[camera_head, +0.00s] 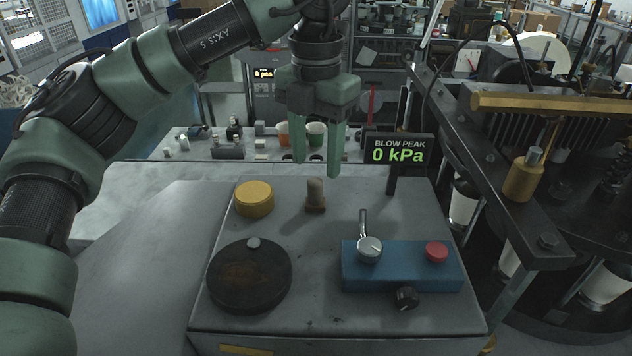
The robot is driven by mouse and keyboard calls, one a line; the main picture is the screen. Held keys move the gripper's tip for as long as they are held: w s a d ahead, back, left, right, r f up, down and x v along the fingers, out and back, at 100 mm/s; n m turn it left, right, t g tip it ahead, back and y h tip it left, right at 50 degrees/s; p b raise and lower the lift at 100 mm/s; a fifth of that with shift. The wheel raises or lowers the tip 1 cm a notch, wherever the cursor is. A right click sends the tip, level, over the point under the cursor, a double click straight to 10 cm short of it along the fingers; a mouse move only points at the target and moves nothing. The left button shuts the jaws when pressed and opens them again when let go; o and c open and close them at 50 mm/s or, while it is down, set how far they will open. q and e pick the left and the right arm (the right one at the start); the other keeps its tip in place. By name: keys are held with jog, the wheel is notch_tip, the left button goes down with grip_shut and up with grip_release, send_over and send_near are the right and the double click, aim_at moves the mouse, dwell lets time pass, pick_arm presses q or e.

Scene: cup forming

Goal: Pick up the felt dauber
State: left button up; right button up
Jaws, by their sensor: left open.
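The felt dauber (315,196), a small upright piece with a rounded grey-brown top and a darker brown base, stands on the grey metal worktop near its back edge. My left gripper (317,166) comes down from above with its two green fingers apart and nothing between them. The fingertips appear just above and behind the dauber's top in the picture; I cannot tell the exact depth gap. My right gripper is out of view.
A yellow round tin (254,199) stands left of the dauber, with a dark round lidded pot (249,277) in front. A blue control box (402,267) with lever and red button sits at right. A display (398,150) reads 0 kPa. Dark machinery (540,200) bounds the right.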

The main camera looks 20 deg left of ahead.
aim_at(315, 180)
pick_arm(q)
jog(key=f, duration=0.1)
jog(key=p, duration=0.1)
jog(key=f+p, duration=0.1)
jog(key=shift+s+f, duration=0.25)
jog(key=shift+f, duration=0.1)
jog(key=f, duration=0.1)
jog(key=f+p, duration=0.1)
jog(key=f, duration=0.1)
jog(key=shift+w+a+f, duration=0.1)
jog(key=shift+w+f, duration=0.2)
jog(key=shift+w, duration=0.1)
jog(key=shift+s+f, duration=0.1)
jog(key=c, duration=1)
grip_shut()
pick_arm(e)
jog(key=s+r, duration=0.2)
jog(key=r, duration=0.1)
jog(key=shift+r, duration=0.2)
